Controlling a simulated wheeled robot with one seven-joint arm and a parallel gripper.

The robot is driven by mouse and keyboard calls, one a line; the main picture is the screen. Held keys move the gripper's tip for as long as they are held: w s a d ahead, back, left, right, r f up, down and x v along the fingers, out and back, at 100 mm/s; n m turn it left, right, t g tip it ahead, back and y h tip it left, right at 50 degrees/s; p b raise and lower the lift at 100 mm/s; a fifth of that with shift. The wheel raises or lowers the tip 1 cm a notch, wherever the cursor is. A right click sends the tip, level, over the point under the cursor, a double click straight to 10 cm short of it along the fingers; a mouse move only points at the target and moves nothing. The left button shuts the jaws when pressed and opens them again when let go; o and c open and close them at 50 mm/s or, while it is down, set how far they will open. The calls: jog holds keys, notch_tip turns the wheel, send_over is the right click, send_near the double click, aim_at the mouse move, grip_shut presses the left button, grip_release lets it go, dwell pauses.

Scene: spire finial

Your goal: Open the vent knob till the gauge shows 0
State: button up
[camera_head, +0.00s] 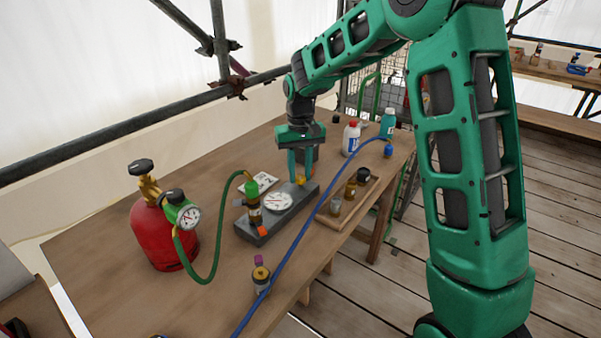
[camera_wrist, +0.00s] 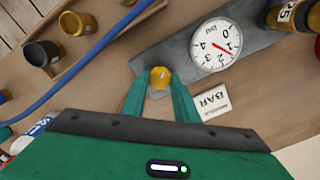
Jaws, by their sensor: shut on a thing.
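The yellow vent knob (camera_wrist: 160,72) stands on a grey metal block (camera_head: 250,232) on the workbench. My gripper (camera_wrist: 168,90) is shut on this knob, with a green finger on each side of it. In the head view my gripper (camera_head: 302,172) points down at the block's far end, and the knob (camera_head: 300,181) shows low beside the fingers. The white round gauge (camera_wrist: 216,44) lies face up on the block next to the knob. Its red needle points to the lower right in the wrist view, away from the 0; the exact reading is too small to tell. The gauge also shows in the head view (camera_head: 278,201).
A red gas cylinder (camera_head: 160,235) with a green hose (camera_head: 215,262) stands left of the block. A blue hose (camera_head: 300,232) crosses the bench in front. A wooden tray (camera_head: 333,219) with small jars lies to the right. Bottles (camera_head: 351,138) stand behind. A BAR card (camera_wrist: 213,101) lies beside the block.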

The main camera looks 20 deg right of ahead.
aim_at(300, 176)
jog(key=shift+w+r+n, duration=0.1)
jog(key=shift+w+n, duration=0.05)
jog(key=shift+n, duration=2.15)
jog(key=o, duration=1.1)
jog(key=shift+c, duration=0.2)
notch_tip(300, 176, up, 11)
jog(key=shift+f, duration=0.2)
